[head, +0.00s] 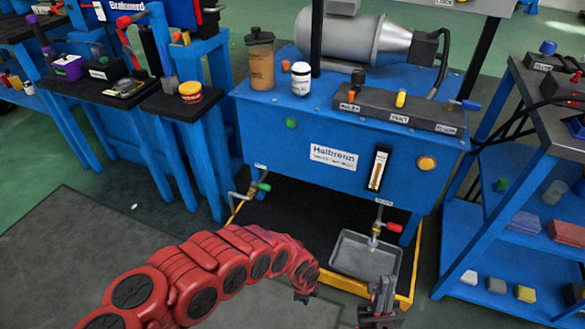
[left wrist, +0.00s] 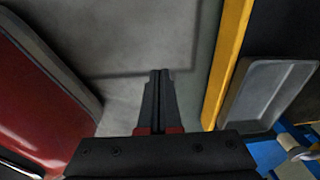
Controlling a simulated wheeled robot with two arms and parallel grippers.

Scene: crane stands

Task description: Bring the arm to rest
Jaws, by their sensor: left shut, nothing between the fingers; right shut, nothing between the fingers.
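My left arm, red and jointed, comes in from the left in the head view and curves over to the lower middle. My left gripper (head: 304,297) shows only as a small dark part at its end. In the left wrist view the left gripper (left wrist: 159,76) is shut and empty, its two dark fingers together over bare grey floor. My right gripper (head: 383,288) stands at the bottom of the head view, fingers pointing up in the picture, shut and empty. It overlaps the front of the grey drip tray in the picture; contact cannot be told.
A blue tank unit (head: 270,140) stands ahead, with a red-handled drain tap (head: 392,227) above the grey tray (head: 345,262). The yellow floor edging (left wrist: 228,60) runs right of my left fingers. A blue shelf (head: 500,250) stands right. Grey floor mat (head: 60,250) lies clear at left.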

